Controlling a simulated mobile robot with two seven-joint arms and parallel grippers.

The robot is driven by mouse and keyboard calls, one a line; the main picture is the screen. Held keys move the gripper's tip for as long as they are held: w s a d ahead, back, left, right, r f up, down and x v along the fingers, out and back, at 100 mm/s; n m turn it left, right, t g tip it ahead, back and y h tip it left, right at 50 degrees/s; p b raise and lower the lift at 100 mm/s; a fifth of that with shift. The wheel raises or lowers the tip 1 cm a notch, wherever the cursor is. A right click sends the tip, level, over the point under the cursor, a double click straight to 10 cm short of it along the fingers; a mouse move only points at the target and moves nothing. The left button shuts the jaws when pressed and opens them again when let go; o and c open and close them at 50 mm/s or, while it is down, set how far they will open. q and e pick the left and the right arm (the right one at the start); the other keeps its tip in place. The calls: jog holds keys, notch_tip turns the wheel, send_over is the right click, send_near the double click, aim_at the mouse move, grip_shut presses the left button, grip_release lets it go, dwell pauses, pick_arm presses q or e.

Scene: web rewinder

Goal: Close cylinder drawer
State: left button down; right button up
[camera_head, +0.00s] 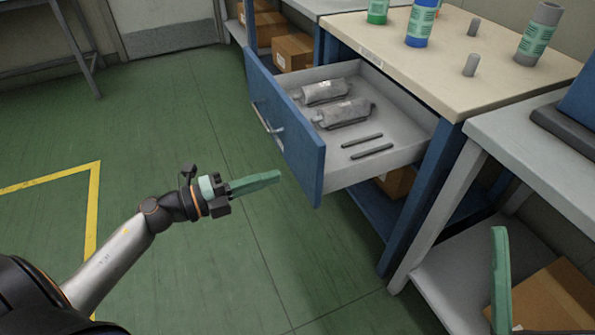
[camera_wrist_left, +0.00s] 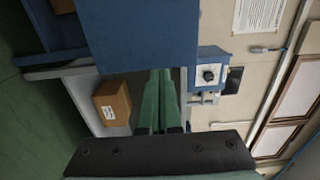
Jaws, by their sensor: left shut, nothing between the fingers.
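The cylinder drawer is pulled out of the workbench, with its blue front panel (camera_head: 290,135) facing left and a grey bar handle (camera_head: 266,118) on it. Two grey cylinders (camera_head: 345,112) and two dark rods (camera_head: 366,146) lie inside. My left gripper (camera_head: 277,176) is shut and empty, in front of the drawer front and apart from it, below the handle in the picture. In the left wrist view its green fingers (camera_wrist_left: 159,100) are together, beneath a blue panel (camera_wrist_left: 140,35). One green finger of my right gripper (camera_head: 501,280) shows at the lower right; the rest is hidden.
The beige benchtop (camera_head: 440,60) carries green, blue and grey wrapped rolls and small grey pegs. A grey table (camera_head: 520,130) stands at the right, with a cardboard box (camera_head: 555,295) low down. Green floor lies clear left of the drawer, with a yellow line (camera_head: 95,200).

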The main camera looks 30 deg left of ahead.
aim_at(312, 165)
pick_arm(q)
jog(key=x, duration=0.6)
jog(key=shift+w+d+b, duration=0.2)
jog(key=shift+w+b, duration=0.1)
pick_arm(e)
jog(key=shift+f, duration=0.45)
jog(key=shift+a, duration=0.1)
